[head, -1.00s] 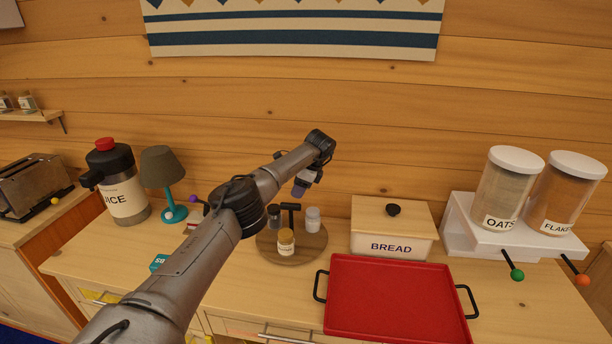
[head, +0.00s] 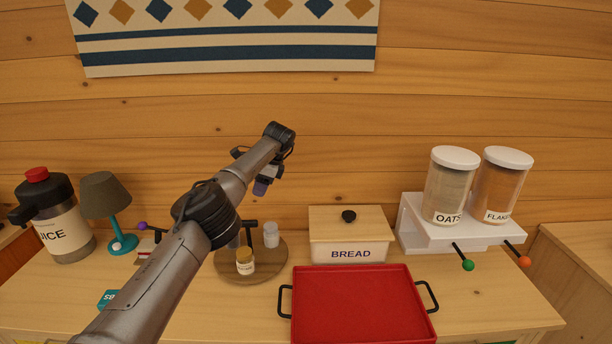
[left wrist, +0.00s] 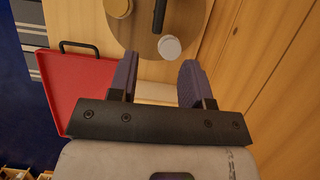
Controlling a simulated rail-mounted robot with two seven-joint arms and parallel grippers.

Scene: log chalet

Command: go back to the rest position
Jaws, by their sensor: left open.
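My left arm reaches in from the lower left of the head view. Its gripper (head: 262,186) hangs above the back of the counter, over the round wooden board with jars (head: 235,272). In the left wrist view the two purple fingers of my left gripper (left wrist: 157,82) stand apart with nothing between them. Beyond them a white-lidded jar (left wrist: 169,47) stands on the round board, clear of the fingers. My right gripper is in neither view.
A red tray (head: 360,308) lies at the front of the counter. A bread box (head: 347,247) stands behind it. Oats (head: 449,188) and flakes (head: 500,187) dispensers are at right. A juice jug (head: 56,222) and a lamp (head: 107,203) are at left. The log wall is close behind.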

